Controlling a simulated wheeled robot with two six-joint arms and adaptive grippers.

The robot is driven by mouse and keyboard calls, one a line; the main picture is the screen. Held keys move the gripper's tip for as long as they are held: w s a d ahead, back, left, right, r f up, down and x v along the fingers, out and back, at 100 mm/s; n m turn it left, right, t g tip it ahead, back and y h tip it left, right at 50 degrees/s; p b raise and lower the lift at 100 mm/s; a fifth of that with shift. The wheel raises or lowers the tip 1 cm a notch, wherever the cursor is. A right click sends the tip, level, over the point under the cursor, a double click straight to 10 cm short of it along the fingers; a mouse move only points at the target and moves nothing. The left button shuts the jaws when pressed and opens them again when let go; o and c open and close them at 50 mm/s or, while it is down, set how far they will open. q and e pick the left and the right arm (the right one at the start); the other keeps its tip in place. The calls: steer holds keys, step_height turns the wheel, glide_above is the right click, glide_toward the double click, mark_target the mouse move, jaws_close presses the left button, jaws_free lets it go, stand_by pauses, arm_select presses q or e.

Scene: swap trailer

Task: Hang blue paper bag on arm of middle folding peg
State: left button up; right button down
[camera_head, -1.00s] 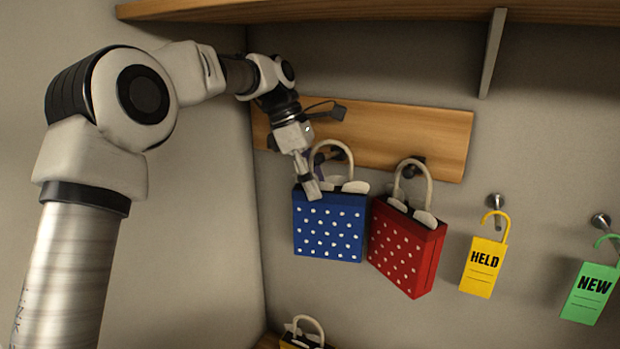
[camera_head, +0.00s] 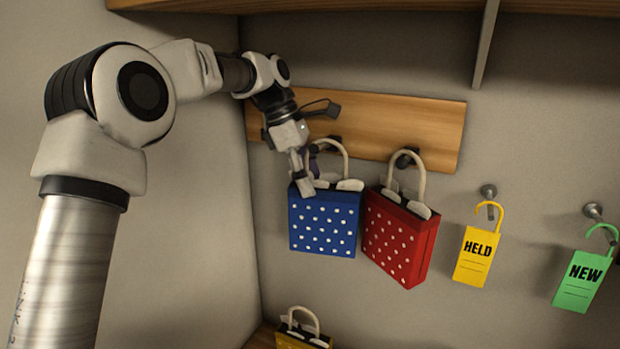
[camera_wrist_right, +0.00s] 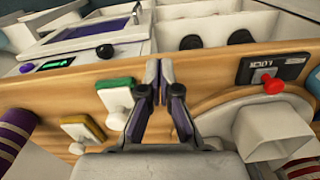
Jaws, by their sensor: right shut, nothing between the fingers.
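The blue paper bag (camera_head: 325,227) with white dots is upright below the wooden peg board (camera_head: 425,125) in the head view. Its pale handle loops up in front of the dark peg (camera_head: 334,141), the middle one as far as I can tell. I cannot tell whether the handle rests on the peg's arm. My left gripper (camera_head: 304,186) points down at the bag's upper left edge, with a finger in front of it; its grip is unclear. My right gripper (camera_wrist_right: 159,75) is shut and empty in the right wrist view.
A red dotted bag (camera_head: 400,238) hangs from the peg at right, close beside the blue one. Yellow HELD (camera_head: 475,257) and green NEW (camera_head: 582,284) tags hang further right. A yellow bag (camera_head: 304,339) is below. A wooden counter front (camera_wrist_right: 70,105) with switches surrounds my right gripper.

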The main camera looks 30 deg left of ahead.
arm_select(q)
steer(key=v, duration=0.7)
steer(key=shift+s+a+r, duration=0.1)
steer(key=shift+r, duration=0.2)
steer(key=shift+f, duration=0.1)
